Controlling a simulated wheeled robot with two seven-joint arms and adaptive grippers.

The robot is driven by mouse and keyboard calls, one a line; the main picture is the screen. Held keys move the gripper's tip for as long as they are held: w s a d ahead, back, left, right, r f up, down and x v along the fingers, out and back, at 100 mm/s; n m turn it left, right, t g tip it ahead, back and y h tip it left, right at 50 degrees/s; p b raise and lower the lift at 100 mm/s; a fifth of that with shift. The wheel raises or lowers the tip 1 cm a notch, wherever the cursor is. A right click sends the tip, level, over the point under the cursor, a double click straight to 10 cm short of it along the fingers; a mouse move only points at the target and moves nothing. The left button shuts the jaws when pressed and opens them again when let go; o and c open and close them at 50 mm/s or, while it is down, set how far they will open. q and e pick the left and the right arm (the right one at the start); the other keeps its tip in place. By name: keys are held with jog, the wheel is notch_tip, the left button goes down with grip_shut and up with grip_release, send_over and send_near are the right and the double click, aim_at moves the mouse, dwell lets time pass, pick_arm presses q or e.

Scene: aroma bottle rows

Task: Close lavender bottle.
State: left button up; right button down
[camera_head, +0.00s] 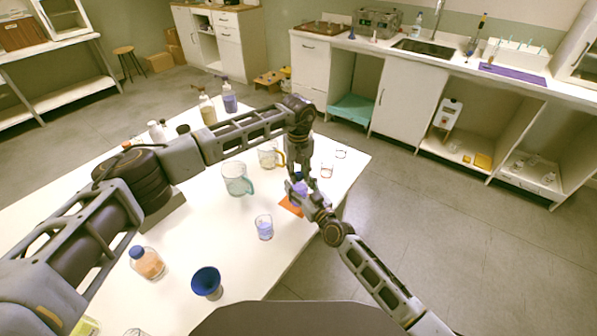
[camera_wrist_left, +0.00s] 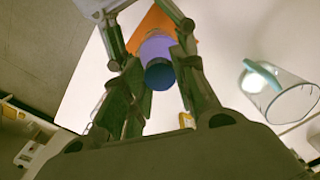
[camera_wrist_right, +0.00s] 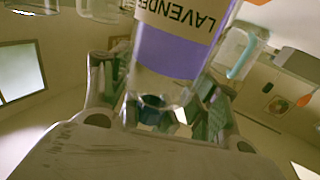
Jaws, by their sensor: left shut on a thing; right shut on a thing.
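The lavender bottle (camera_head: 300,189) is a clear bottle with purple contents, over the orange mat (camera_head: 288,207) near the table's right edge. Its LAVENDER label (camera_wrist_right: 185,15) shows in the right wrist view, upside down in the picture. My right gripper (camera_head: 306,199) is shut on the bottle from the side. The blue cap (camera_wrist_left: 160,76) is at the bottle's top end in the left wrist view. My left gripper (camera_wrist_left: 160,70) reaches down from above and is shut on the cap. I cannot tell whether the cap touches the bottle's neck.
A pitcher (camera_head: 237,180) and another jug (camera_head: 267,157) stand left of the mat. A small beaker (camera_head: 264,229) stands in front. A blue funnel (camera_head: 206,283) and an orange-filled bottle (camera_head: 147,263) are nearer. Small glass containers (camera_head: 327,171) stand behind the grippers.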

pick_arm(q)
jog(key=m, duration=1.3)
dwell(0.5)
jog(key=o, duration=0.6)
jog(key=shift+o, duration=0.2)
jog(key=shift+r, duration=0.1)
jog(key=shift+r, duration=2.15)
jog(key=shift+f, duration=0.1)
